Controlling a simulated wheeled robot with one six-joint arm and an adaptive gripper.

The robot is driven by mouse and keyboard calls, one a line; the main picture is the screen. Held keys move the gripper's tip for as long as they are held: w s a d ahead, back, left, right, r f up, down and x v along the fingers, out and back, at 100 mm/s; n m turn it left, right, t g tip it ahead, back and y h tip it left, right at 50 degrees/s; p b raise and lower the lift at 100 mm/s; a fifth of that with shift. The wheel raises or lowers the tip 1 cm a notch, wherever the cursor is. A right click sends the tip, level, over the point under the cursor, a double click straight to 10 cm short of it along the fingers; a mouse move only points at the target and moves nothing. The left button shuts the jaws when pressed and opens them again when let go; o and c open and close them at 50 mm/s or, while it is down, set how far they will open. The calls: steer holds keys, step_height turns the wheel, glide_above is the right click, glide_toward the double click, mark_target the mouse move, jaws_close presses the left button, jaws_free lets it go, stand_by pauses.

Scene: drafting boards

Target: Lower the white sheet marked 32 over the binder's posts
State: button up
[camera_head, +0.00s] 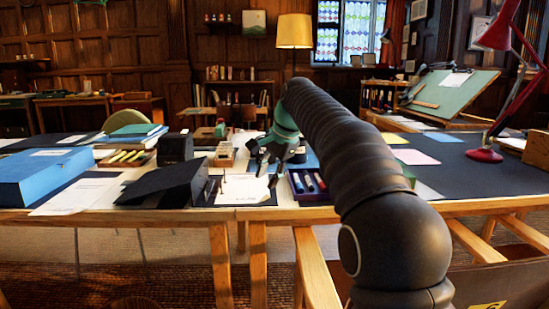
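A black binder (160,188) lies on the table left of the middle, with its dark cover raised at a slant. A white sheet (240,191) with small print lies just right of the cover. Thin dark upright shapes, perhaps the posts, show at its far edge; I cannot tell whether they pass through it. Any number 32 is too small to read. My gripper (268,168) is above the far right part of this sheet, fingers pointing down. Its finger gap and any hold on the sheet are unclear. My arm hides part of the table.
A dark tray of markers (311,190) stands right of the sheet. A blue box (42,178) and another white paper (78,197) lie at the left. A black block (175,148) and a wooden holder (224,155) stand behind. A red lamp (485,155) stands at the right.

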steer(key=v, duration=1)
steer(key=shift+r, duration=0.4)
steer(key=shift+s, duration=0.15)
